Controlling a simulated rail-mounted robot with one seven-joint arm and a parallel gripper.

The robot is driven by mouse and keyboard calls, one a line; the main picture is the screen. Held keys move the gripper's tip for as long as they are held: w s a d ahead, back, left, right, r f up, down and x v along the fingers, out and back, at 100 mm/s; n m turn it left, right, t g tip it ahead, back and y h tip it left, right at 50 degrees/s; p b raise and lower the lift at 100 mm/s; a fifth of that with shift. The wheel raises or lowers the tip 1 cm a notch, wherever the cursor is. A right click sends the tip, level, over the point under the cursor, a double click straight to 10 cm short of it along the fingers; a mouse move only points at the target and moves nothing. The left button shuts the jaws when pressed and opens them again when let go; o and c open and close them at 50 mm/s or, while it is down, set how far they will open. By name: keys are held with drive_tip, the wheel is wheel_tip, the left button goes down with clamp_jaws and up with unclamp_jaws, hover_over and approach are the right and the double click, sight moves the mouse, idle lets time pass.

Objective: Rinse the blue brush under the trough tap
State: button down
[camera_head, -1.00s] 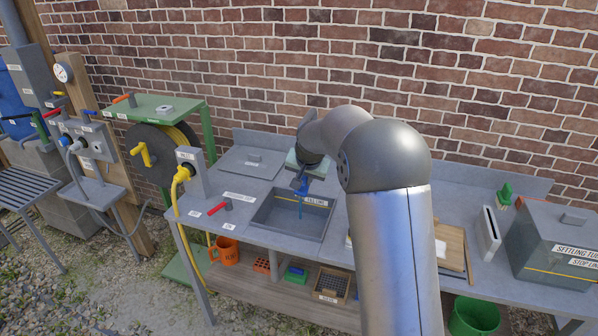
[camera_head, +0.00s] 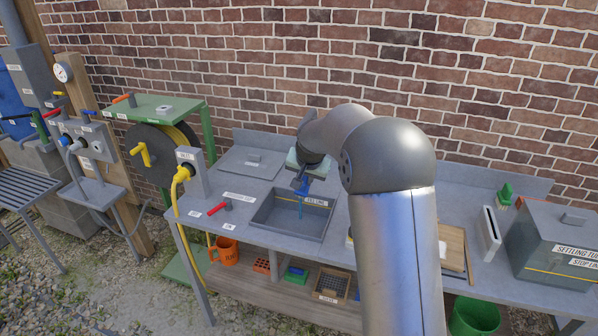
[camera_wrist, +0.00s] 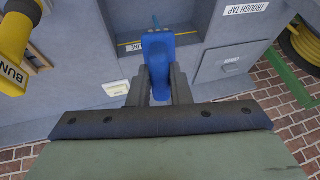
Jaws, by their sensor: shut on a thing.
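The blue brush (camera_head: 303,186) is held over the grey trough (camera_head: 262,215). It also shows in the wrist view (camera_wrist: 158,62) as a blue body between the two dark fingers of my gripper (camera_wrist: 159,85), which is shut on it. In the head view my gripper (camera_head: 301,178) is small and partly hidden behind the brush and arm. A thin blue strip hangs below the brush into the trough; I cannot tell whether it is part of the brush. The trough tap label (camera_head: 238,197) lies left of the trough, by a red lever (camera_head: 217,209). No running water is clearly visible.
A grey inlet post with a yellow hose (camera_head: 181,174) stands at the bench's left end. A flat grey lid (camera_head: 252,163) lies behind the trough. My arm hides part of a wooden board (camera_head: 453,246) at right. A settling tub (camera_head: 560,245) stands farther right.

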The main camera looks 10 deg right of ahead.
drive_tip(key=shift+s+r, duration=0.9)
drive_tip(key=shift+s, duration=0.2)
drive_tip(key=shift+s+r, duration=0.85)
drive_tip(key=shift+s, duration=0.25)
